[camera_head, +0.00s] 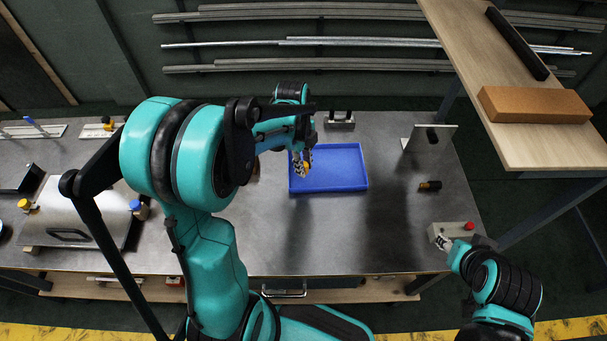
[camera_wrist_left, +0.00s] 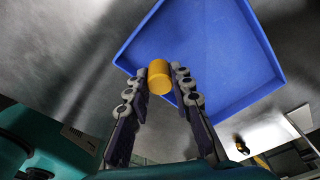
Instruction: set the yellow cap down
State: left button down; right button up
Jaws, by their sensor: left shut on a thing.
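The yellow cap (camera_wrist_left: 160,78) is a small cylinder held between the two fingertips of my left gripper (camera_wrist_left: 160,84) in the left wrist view. In the head view the left gripper (camera_head: 303,162) is over the left part of the blue tray (camera_head: 345,184), and a bit of the cap (camera_head: 307,166) shows at its fingers. The tray is shallow and its visible floor is empty; it also shows in the left wrist view (camera_wrist_left: 222,50). The cap's height above the tray is hard to tell. My right gripper (camera_head: 443,242) is at the lower right; its fingers are too small to read.
A grey box with a red button (camera_head: 452,231) stands close to my right gripper. A metal bracket (camera_head: 430,140) and a dark cylinder (camera_head: 430,186) are right of the tray. A wooden shelf (camera_head: 540,146) bears an orange block (camera_head: 534,105). Bare metal table (camera_head: 300,235) lies in front of the tray.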

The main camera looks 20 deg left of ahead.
aim_at(304, 180)
pick_arm(q)
jog(key=shift+w+a+f, duration=0.1)
jog(key=shift+a+f, duration=0.1)
jog(key=shift+a, duration=0.05)
notch_tip(304, 180, down, 3)
jog(key=shift+f+b, duration=0.1)
jog(key=shift+b, duration=0.7)
jog(key=shift+f, duration=0.35)
jog(key=shift+f, duration=0.1)
jog(key=c, duration=1.3)
grip_release()
